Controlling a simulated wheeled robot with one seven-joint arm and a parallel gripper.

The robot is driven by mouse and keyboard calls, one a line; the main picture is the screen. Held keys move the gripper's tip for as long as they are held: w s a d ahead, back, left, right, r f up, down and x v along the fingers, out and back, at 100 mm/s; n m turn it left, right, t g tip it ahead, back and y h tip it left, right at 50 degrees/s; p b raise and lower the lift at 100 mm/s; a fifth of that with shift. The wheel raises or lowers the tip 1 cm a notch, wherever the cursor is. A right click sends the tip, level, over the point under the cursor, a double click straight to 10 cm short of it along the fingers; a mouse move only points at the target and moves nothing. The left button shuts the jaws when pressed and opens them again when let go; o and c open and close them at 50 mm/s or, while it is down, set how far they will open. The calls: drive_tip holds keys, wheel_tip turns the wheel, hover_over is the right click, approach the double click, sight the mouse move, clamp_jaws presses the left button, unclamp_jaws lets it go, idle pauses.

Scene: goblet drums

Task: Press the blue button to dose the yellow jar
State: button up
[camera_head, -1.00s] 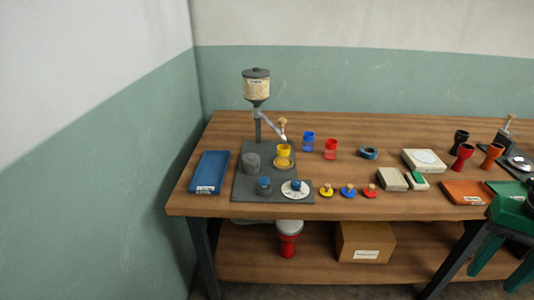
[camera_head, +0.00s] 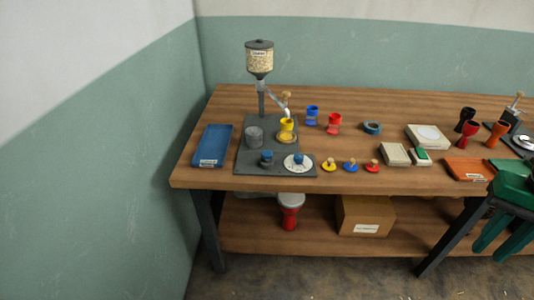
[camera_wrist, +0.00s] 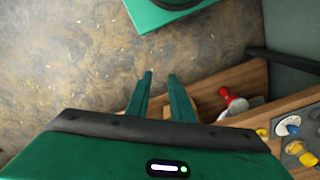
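The yellow jar (camera_head: 287,125) stands on a yellow round pad under the spout of the hopper dispenser (camera_head: 260,60). A blue-topped button (camera_head: 267,155) on a dark base sits at the front of the grey plate (camera_head: 246,170). Beside it is a white dial (camera_head: 306,168) with a blue knob (camera_head: 299,159). My gripper (camera_head: 490,248) is far to the right, in front of the table, pointing down and away from the button. In the wrist view my gripper (camera_wrist: 161,88) has its two green fingers apart, with nothing between them.
A blue tray (camera_head: 212,146) lies left of the plate. Blue (camera_head: 312,115) and red (camera_head: 334,123) jars stand to its right. Several knobbed lids line the front edge, including a yellow one (camera_head: 329,166). A cardboard box (camera_head: 366,216) and red drum (camera_head: 290,211) are on the shelf.

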clamp_jaws()
idle(1.4)
